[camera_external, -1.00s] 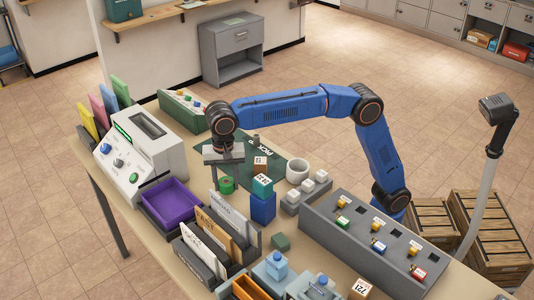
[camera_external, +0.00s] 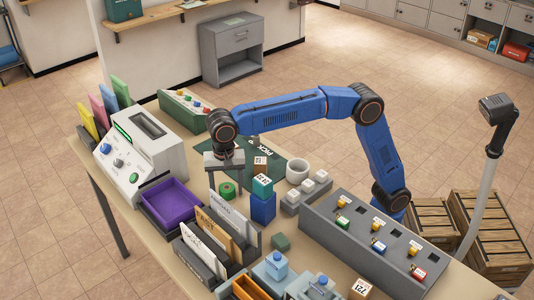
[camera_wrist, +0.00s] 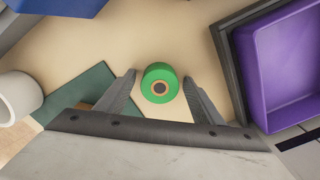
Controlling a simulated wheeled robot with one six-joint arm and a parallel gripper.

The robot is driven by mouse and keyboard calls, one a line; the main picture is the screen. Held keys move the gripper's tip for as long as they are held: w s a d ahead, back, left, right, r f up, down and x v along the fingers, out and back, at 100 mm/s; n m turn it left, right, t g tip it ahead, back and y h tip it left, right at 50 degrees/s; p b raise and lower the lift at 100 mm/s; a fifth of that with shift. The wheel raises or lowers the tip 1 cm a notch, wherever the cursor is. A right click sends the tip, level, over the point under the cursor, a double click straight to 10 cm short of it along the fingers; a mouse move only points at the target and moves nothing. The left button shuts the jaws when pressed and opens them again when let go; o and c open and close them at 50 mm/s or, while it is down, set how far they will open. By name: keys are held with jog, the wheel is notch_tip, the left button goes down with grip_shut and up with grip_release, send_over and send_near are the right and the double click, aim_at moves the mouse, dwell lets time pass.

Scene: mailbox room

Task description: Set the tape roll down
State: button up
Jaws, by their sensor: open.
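The green tape roll (camera_external: 227,191) lies on the tan tabletop, between the purple tray and the blue block. In the wrist view the roll (camera_wrist: 160,71) shows its brown core, and it sits between my two spread fingers. My gripper (camera_external: 225,177) points down over the roll and is open. In the wrist view my gripper (camera_wrist: 160,82) has a finger on each side of the roll, with a gap visible on both sides.
The purple tray (camera_external: 170,202) stands left of the roll, and upright mail dividers (camera_external: 213,232) stand in front. A green mat (camera_external: 291,172) and white cup (camera_external: 298,171) are behind.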

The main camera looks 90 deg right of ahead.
aim_at(228, 187)
notch_tip(228, 187, up, 12)
dwell(0.5)
jog(key=shift+r, duration=0.1)
jog(key=s+d+f+n+t, duration=0.25)
jog(key=s+d+n, duration=0.55)
jog(key=s+d, duration=1.25)
jog(key=s+d+f+n+t, duration=0.1)
jog(key=s+d+f+n, duration=0.2)
jog(key=s+f, duration=0.8)
jog(key=s+d+f+n+t, duration=0.1)
jog(key=s+d+f+n, duration=0.3)
jog(key=s+f, duration=0.7)
jog(key=s+n, duration=0.1)
jog(key=s, duration=0.3)
jog(key=shift+s+d+f, duration=0.15)
jog(key=shift+d+f, duration=0.05)
jog(key=shift+d, duration=0.1)
